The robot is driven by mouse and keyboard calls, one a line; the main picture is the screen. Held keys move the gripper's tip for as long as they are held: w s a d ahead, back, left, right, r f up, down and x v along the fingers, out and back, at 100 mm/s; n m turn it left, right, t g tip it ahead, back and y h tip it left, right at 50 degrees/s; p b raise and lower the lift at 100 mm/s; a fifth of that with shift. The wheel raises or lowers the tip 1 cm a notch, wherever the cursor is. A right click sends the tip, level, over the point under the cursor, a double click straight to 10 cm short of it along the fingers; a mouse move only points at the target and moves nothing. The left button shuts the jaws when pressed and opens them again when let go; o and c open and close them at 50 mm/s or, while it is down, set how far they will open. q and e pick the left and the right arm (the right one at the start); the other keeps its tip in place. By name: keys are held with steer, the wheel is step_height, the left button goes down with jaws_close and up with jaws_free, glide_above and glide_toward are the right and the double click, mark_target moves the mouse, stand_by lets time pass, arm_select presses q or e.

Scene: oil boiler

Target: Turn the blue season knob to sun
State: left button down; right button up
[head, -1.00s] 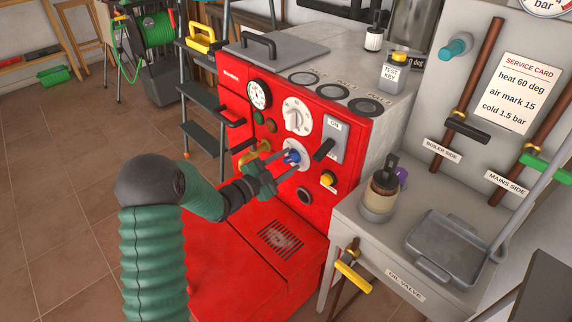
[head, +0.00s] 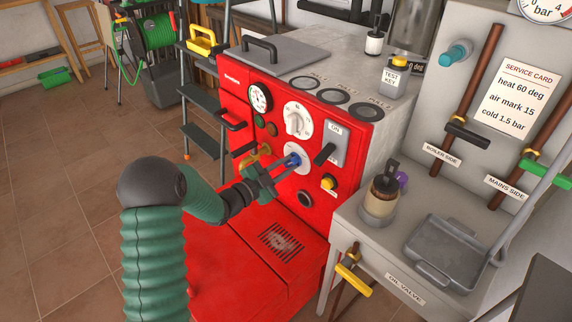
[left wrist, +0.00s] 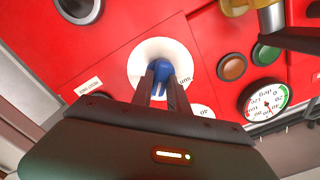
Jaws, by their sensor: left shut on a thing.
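The blue season knob (head: 295,158) sits on a round white dial (head: 303,166) on the red boiler front, below the larger white dial. My left gripper (head: 287,164) reaches it from the front, its two fingers shut on the knob and partly hiding it. In the left wrist view the knob (left wrist: 160,69) shows between the fingertips (left wrist: 160,84), on its white disc (left wrist: 150,50). Lettering at the disc's edge, seen upside down, appears to read "sun" on the right. The exact pointing of the knob is hard to tell. My right gripper is out of view.
The large white dial (head: 298,120) and a grey lever switch (head: 335,145) are close above and right. A yellow knob (head: 328,183) is lower right, a brass fitting (head: 255,156) left. A workbench with a grey tray (head: 450,255) stands at right.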

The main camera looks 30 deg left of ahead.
arm_select(q)
steer(key=n+p, duration=0.3)
steer(key=p, duration=0.1)
steer(key=n+p, duration=0.2)
steer(key=shift+r+n, duration=0.3)
steer(key=n+p, duration=0.2)
steer(key=shift+a+n, duration=0.1)
steer(key=shift+n, duration=0.3)
steer(key=n+p, duration=0.3)
steer(key=n, duration=0.1)
steer(key=shift+a, duration=0.15)
steer(key=shift+w+a+f+n+p, duration=0.1)
steer(key=shift+n+p, duration=0.6)
steer(key=shift+n, duration=0.5)
steer(key=shift+w+a+f+n+p, duration=0.1)
steer(key=shift+n+p, duration=0.55)
steer(key=shift+n, duration=0.55)
steer(key=c, duration=1.6)
jaws_free()
steer(key=o, duration=0.3)
steer(key=shift+f, duration=0.1)
steer(key=shift+s, duration=0.1)
